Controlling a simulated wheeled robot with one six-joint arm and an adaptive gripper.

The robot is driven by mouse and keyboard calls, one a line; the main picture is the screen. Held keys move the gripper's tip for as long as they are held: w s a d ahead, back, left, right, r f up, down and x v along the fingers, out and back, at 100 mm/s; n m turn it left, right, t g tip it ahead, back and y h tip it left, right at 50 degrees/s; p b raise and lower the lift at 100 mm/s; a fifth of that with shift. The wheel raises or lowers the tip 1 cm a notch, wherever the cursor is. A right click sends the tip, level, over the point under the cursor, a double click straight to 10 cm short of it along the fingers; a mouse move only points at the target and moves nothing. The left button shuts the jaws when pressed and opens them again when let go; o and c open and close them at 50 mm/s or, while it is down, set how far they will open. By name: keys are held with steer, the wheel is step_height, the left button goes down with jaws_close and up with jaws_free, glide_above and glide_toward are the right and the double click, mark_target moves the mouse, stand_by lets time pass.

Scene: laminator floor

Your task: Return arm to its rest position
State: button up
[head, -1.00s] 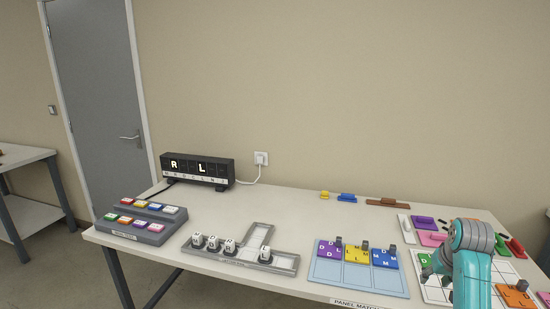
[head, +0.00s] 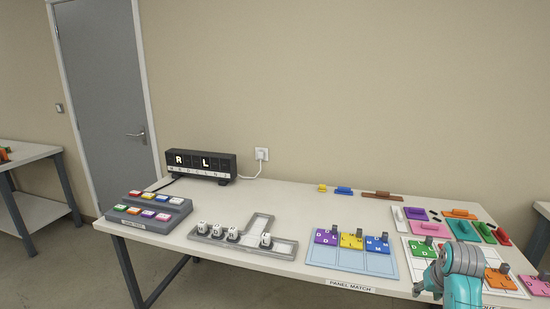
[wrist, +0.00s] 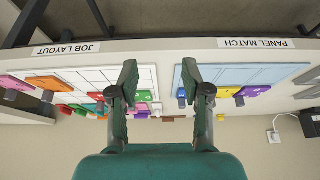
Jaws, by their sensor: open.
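My gripper (wrist: 160,82) is open in the wrist view, its two dark fingers apart with nothing between them. In the head view, my teal arm is at the lower right, and the dark gripper (head: 420,286) is partly hidden by it at the table's front edge. The gripper is in front of the job layout board (head: 411,266), which bears colored tiles. The panel match board (head: 350,262) is to its left, with purple, yellow and blue tiles along its far row.
The white table (head: 290,200) also bears a grey tray (head: 281,247) with lettered cubes, a button console (head: 150,220) and a black letter display (head: 201,164). Loose colored pieces lie at the back right. Another table (head: 25,154) stands at the left.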

steer(key=s+a+f+t, duration=0.1)
steer(key=s+a+f, duration=0.1)
steer(key=f, duration=0.3)
steer(key=s+a+f, duration=0.2)
steer(key=a+f, duration=0.1)
steer(key=f, duration=0.2)
steer(key=s+a+f+t, duration=0.1)
steer(key=s+a+f, duration=0.3)
steer(key=s, duration=0.2)
steer(key=s+a+f+n+t, duration=0.1)
steer(key=s+a+f, duration=0.25)
steer(key=s, duration=0.25)
steer(key=s+a+f+t, duration=0.1)
steer(key=s+a+f, duration=0.25)
steer(key=s, duration=0.25)
steer(key=s+a+t, duration=0.2)
steer(key=s+a, duration=0.2)
steer(key=s, duration=0.7)
steer(key=s+a+r+n+t, duration=0.1)
steer(key=s+a+r+t, duration=0.1)
steer(key=s+r, duration=0.7)
steer(key=s+a+r+n+t+y, duration=0.1)
steer(key=s+a+r+t, duration=0.1)
steer(key=s+r, duration=0.7)
steer(key=s, duration=0.3)
steer(key=shift+o, duration=0.5)
